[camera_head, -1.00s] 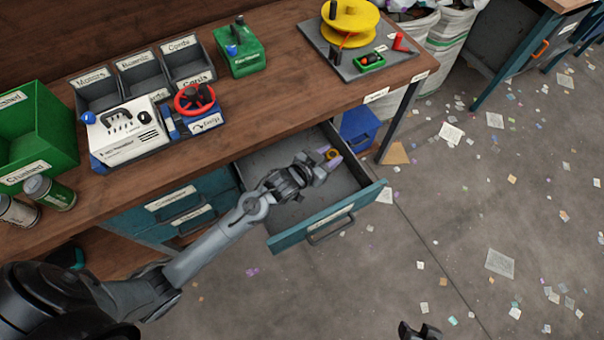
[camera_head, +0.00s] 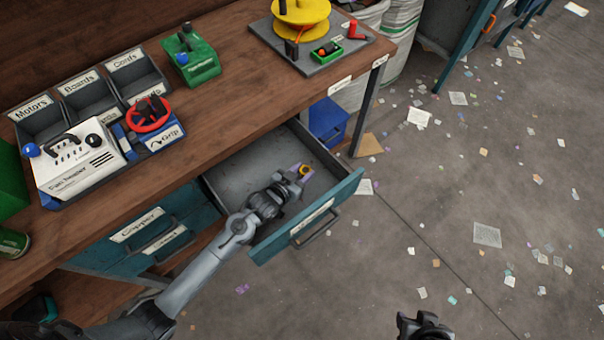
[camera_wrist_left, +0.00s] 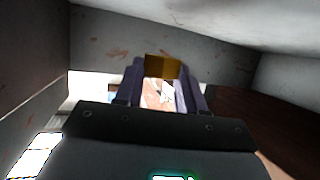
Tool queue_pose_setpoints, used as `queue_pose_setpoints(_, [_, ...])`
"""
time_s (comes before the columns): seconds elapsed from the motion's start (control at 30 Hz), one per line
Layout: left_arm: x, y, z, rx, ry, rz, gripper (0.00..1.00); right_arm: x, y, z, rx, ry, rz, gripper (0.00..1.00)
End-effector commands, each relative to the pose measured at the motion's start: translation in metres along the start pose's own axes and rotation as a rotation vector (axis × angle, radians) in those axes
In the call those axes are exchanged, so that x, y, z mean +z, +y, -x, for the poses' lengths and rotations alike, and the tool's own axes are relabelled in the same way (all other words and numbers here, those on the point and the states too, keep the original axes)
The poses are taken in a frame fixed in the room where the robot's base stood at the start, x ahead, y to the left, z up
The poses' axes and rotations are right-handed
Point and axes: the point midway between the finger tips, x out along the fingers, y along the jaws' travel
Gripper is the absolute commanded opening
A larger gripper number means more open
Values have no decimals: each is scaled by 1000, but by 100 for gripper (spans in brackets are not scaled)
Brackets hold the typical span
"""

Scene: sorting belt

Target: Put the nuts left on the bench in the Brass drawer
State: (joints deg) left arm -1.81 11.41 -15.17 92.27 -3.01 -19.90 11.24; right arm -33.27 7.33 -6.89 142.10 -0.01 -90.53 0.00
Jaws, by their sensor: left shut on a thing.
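My left gripper (camera_head: 299,173) is shut on a small brass nut (camera_head: 304,170) and holds it over the open drawer (camera_head: 333,205), inside its walls as seen from above. In the left wrist view the nut (camera_wrist_left: 162,66) sits between the two purple-grey fingertips, with the drawer's grey inner walls around it. The label on the open drawer's front is too small to read; a closed drawer below the bench top reads Copper (camera_head: 137,225). The visible drawer floor looks bare. My right gripper (camera_head: 425,325) shows only in part at the bottom edge. I see no loose nuts on the visible bench top.
The wooden bench (camera_head: 205,115) carries labelled bins (camera_head: 85,95), a white machine (camera_head: 80,165), a red-handled tool (camera_head: 148,115), a green box (camera_head: 192,57) and a yellow spool stand (camera_head: 300,20). A blue bin (camera_head: 327,122) stands under the bench. Paper scraps litter the floor.

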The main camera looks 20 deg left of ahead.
Motion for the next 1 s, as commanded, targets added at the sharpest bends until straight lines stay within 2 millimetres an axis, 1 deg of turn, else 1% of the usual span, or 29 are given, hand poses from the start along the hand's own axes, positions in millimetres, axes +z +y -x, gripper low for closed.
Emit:
queue_pose_setpoints(0.27, [0, 0, -1, 0, 3, 0, 6, 0, -1, 0, -3, 1, -5, 43])
queue_pose_setpoints(0.8, [12, 0, -5, -1, 1, 0, 6, 0, -2, -2, -8, 2, -11, 43])
queue_pose_setpoints(0.83, [13, 0, -5, 0, 0, 0, 40, 0, -3, -2, -8, 2, -11, 43])
queue_pose_setpoints(0.9, [13, 0, -5, 0, -1, 0, 51, 0, -2, -3, -8, 2, -11, 43])
queue_pose_setpoints(1.0, [14, 0, -5, 0, -1, 0, 64, 0, -2, -3, -7, 2, -10, 43])
